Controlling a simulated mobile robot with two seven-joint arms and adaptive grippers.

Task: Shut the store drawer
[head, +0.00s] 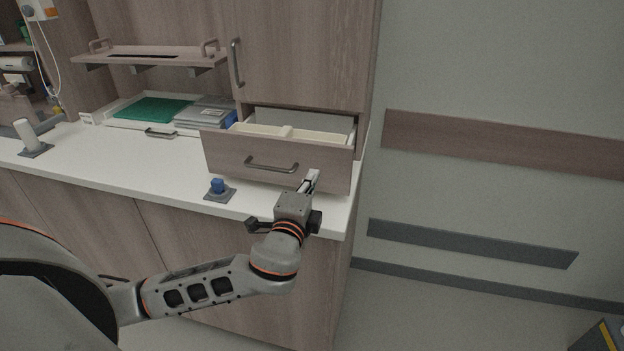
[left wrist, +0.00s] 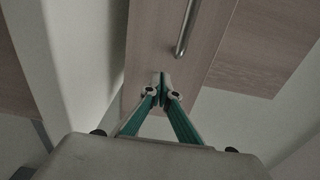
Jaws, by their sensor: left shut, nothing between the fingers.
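The store drawer (head: 222,155) stands pulled out from the wood cabinet above the white counter. Its wood front has a grey bar handle (head: 271,164), and pale bins (head: 290,132) show inside it. My left gripper (head: 312,178) is shut and empty, at the right part of the drawer front, right of the handle. In the left wrist view the closed fingertips (left wrist: 162,88) point at the wood front (left wrist: 150,40), with the handle (left wrist: 187,28) beyond them. I cannot tell whether they touch the front. My right gripper is not in view.
A blue knob on a grey plate (head: 218,188) sits on the counter (head: 100,165) left of my gripper. A white cylinder (head: 27,133) stands at the far left. A tray with a green item (head: 152,108) lies at the back. The floor right of the cabinet is mostly clear.

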